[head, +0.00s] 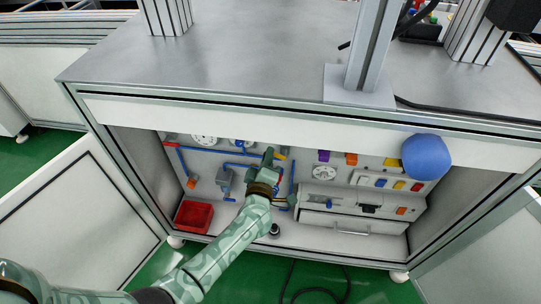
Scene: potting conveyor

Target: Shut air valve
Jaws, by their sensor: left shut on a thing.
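My left gripper (277,179) reaches into the open cabinet below the worktop, in front of the pipework on the back panel. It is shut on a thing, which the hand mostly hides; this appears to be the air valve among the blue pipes. A small yellow part (280,157) shows beside the upper finger. The blue pipes (235,153) run across the panel to the left of the hand and down behind it. The valve's exact position cannot be told. My right gripper is not in view.
A red bin (194,216) stands at the cabinet's lower left. Dials, coloured switches and a drawer unit (350,222) fill the right side. A blue rounded thing (427,157) shows at the upper right opening. An open door (80,215) flanks the left; a black cable (318,290) lies below.

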